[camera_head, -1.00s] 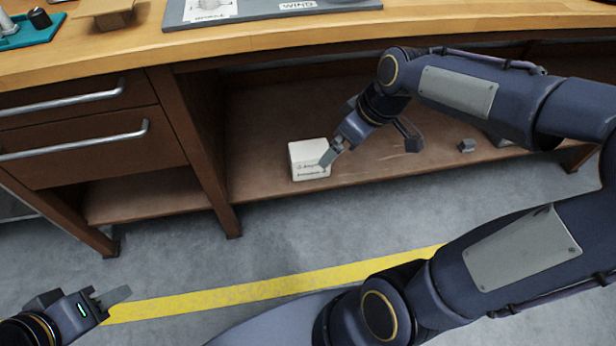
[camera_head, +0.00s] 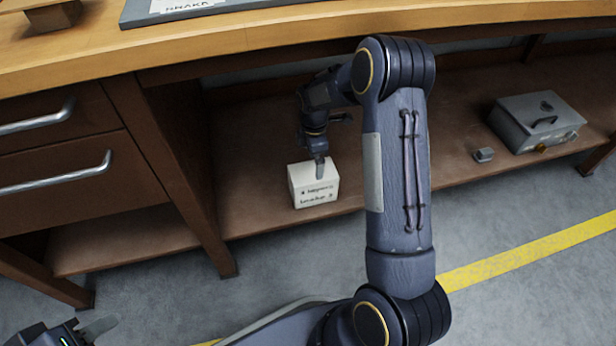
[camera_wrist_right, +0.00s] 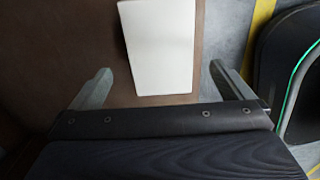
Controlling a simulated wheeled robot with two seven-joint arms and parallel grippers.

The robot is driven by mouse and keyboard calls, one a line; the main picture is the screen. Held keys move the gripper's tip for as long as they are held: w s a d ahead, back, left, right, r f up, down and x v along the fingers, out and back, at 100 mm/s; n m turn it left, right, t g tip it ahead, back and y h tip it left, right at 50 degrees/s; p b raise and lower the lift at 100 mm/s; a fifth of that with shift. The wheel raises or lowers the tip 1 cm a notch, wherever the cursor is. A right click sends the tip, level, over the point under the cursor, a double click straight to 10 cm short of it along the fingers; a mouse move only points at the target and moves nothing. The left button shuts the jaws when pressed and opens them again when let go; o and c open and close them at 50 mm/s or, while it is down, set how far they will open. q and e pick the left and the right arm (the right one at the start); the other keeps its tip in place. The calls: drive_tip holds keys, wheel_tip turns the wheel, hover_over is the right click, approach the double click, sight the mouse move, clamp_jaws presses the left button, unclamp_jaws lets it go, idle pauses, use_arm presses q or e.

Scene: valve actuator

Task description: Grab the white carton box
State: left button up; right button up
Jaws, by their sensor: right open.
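The white carton box (camera_head: 314,187) sits on the lower shelf under the workbench, near the shelf's front edge, with dark print on its front. My right gripper (camera_head: 319,166) is at the box, pointing down, with one finger seen against it in the head view. In the right wrist view, the box (camera_wrist_right: 160,45) lies between and ahead of the open fingers of my right gripper (camera_wrist_right: 158,85), with a gap on each side. My left gripper (camera_head: 85,330) is at the bottom left corner, far from the box and partly cut off by the frame.
A grey metal case (camera_head: 537,122) and a small grey block (camera_head: 484,155) are on the shelf to the right. A wooden upright (camera_head: 175,165) stands left of the box. The benchtop (camera_head: 300,38) overhangs the shelf. My right arm hides part of the shelf.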

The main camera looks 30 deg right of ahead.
sight(313, 171)
wheel_tip(313, 171, down, 8)
drive_tip(key=b, duration=0.3)
drive_tip(key=shift+r, duration=0.35)
drive_tip(key=c, duration=1.5)
drive_tip(key=shift+c, duration=0.7)
drive_tip(key=shift+r, duration=0.1)
